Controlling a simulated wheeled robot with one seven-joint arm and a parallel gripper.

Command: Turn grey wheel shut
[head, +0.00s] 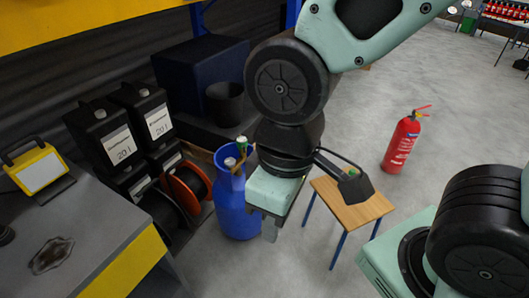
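A blue gas cylinder (236,208) stands upright on the floor left of my arm. A small round grey wheel (230,162) shows at its top, and a second small knob with green below it (242,143) shows just behind. My gripper (270,230) points downward, just right of the cylinder in the picture, with its fingers lower in the picture than the wheel. It is apart from the wheel. The finger gap is hidden by the hand and the viewing angle, so I cannot tell how far it is open. Nothing visible is held.
A small wooden table (352,204) with blue legs stands right of my gripper. A red extinguisher (402,143) stands behind it. Orange reels (186,189) and black canisters (105,135) crowd the left, beside a grey workbench (95,225). Floor shows clear around the extinguisher.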

